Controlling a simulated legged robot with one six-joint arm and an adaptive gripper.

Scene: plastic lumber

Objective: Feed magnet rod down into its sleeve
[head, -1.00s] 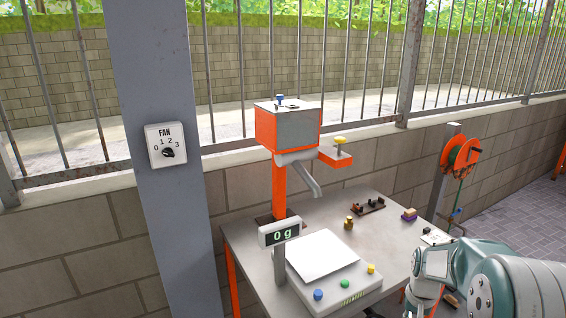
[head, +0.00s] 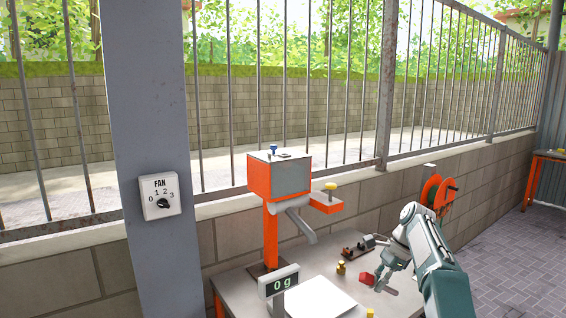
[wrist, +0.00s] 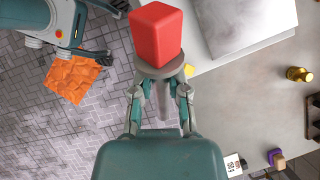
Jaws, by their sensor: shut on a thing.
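My gripper (head: 376,284) is over the right part of the table in the head view. It is shut on a red block-shaped handle (head: 366,279), which I take for the end of the magnet rod. In the wrist view, the red handle (wrist: 156,35) stands out beyond the fingertips (wrist: 160,88), with a round grey collar at its base. A grey shaft seems to run back between the fingers, mostly hidden. An orange-framed machine (head: 279,175) with a grey tube (head: 287,205) and slanted spout stands apart, left of my gripper. I cannot tell which opening is the sleeve.
A scale display (head: 279,286) reads 0 g before a white plate (head: 322,300). An orange shelf with a yellow knob (head: 330,186) juts from the machine. A brass weight (head: 340,268) stands on the table (head: 240,285). A fan dial (head: 160,196) is on the post.

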